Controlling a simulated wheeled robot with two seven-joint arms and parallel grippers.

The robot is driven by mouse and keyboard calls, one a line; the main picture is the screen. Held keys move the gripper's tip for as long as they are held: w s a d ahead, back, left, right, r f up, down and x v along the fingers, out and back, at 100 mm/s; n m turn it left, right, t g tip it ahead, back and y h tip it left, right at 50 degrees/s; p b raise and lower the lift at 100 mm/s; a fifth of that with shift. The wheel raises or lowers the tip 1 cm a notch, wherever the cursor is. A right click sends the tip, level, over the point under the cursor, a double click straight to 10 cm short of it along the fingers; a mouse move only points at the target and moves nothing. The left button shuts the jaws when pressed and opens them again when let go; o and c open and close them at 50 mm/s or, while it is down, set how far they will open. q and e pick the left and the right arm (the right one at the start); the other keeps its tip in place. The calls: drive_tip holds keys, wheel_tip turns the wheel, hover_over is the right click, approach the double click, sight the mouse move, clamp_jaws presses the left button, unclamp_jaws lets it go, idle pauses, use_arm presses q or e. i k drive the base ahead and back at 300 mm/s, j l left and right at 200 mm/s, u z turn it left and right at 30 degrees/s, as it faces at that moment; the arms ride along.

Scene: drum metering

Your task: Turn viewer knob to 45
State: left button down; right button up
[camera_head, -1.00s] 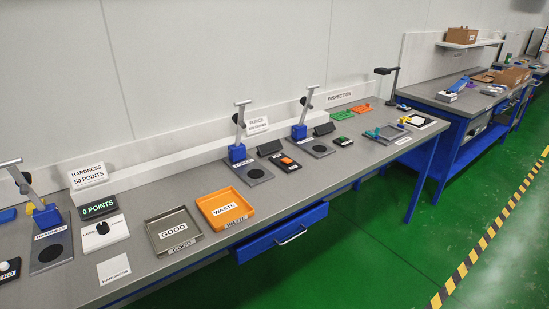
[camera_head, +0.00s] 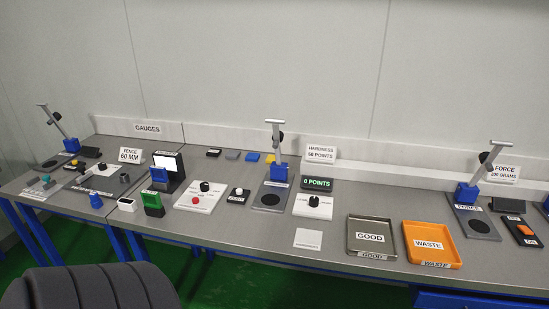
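A dark viewer-like box with a bright white screen (camera_head: 166,162) stands on the bench left of centre. To its right lies a white panel (camera_head: 213,201) with a black round knob (camera_head: 204,186) and a red knob or button (camera_head: 195,200). The panel's print is too small to read, so I cannot tell the knob's setting or be sure it is the viewer knob. Neither of my grippers is in view.
A dark ribbed chair-like backrest (camera_head: 90,287) is at the bottom left, before the bench. A grey GOOD tray (camera_head: 352,246) and an orange WASTE tray (camera_head: 455,260) lie to the right.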

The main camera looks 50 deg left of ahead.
sight(204, 186)
drive_tip(key=u, duration=2)
